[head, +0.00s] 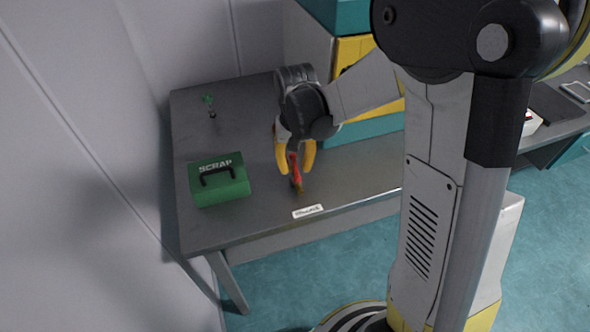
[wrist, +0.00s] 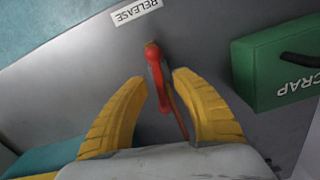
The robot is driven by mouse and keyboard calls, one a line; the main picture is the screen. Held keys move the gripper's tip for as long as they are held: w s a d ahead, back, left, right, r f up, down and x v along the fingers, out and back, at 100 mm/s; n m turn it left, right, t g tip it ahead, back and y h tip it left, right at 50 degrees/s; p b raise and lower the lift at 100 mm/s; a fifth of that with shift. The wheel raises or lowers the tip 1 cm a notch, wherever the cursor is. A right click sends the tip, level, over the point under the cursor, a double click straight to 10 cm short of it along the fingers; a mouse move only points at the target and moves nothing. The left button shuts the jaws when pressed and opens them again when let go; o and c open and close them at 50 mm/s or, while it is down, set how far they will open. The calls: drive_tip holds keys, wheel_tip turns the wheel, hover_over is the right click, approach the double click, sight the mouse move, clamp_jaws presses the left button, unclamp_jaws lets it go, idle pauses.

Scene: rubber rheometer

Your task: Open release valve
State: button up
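The release valve has a red handle (head: 296,171) and stands on the grey table near its front edge, behind a white label. In the wrist view the red handle (wrist: 156,75) lies between the two yellow fingers, with a gap on each side. The label (wrist: 136,11) reads RELEASE there; it also shows in the head view (head: 308,211). My gripper (head: 295,171) is pointed down over the valve with its fingers apart, and I see no contact with the handle. The lower part of the valve is partly hidden by the handle and fingers.
A green SCRAP box (head: 222,190) with a black handle sits on the table (head: 235,228) to the left of the valve. A small green-topped item (head: 209,102) stands at the back left. A yellow and teal machine (head: 350,52) stands behind my arm.

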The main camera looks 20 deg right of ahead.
drive_tip(key=shift+f, duration=0.3)
clamp_jaws()
drive_tip(key=shift+n, duration=1.1)
unclamp_jaws()
